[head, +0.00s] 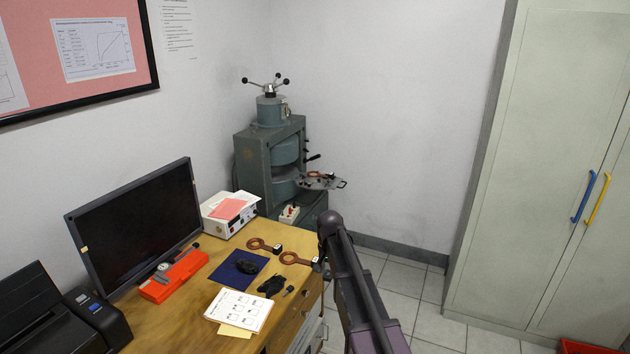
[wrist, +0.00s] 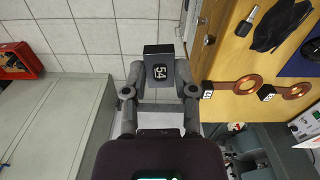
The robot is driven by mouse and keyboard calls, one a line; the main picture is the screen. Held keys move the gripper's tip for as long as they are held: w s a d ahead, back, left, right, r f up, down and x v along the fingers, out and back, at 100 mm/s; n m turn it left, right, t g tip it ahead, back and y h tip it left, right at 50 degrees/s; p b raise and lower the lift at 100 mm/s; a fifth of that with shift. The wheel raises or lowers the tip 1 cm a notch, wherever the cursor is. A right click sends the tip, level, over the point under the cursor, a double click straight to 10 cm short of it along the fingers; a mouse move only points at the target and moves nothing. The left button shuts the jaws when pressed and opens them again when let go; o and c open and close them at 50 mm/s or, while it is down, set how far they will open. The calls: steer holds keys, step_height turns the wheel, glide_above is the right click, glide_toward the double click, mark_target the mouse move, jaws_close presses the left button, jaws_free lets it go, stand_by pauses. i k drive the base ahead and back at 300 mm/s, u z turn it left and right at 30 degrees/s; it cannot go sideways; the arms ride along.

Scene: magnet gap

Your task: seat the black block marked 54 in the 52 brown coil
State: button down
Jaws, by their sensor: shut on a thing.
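The black block marked 54 (wrist: 160,72) is held between the two fingers of my gripper (wrist: 159,66) in the wrist view, with its marked face toward the camera. It is above the floor, beside the desk edge. Two brown ring coils with handles lie on the desk: the nearer coil (wrist: 248,84) and the farther coil (wrist: 297,90). They also show in the head view as the nearer coil (head: 290,258) and the farther coil (head: 256,243). Each has a small black-and-white labelled end; I cannot read which is 52. In the head view my arm hides the block.
A green magnet (head: 270,165) with a side tray (head: 320,181) stands behind. A cabinet (head: 545,160) is at right; tiled floor lies between.

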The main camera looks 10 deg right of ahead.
mark_target(313, 175)
steer(key=k, duration=0.1)
steer(key=z, duration=0.55)
steer(key=i, duration=1.05)
steer(key=z, duration=0.55)
steer(key=i, duration=1.9)
steer(key=u, duration=1.2)
steer(key=i, duration=0.8)
steer(key=u, duration=0.55)
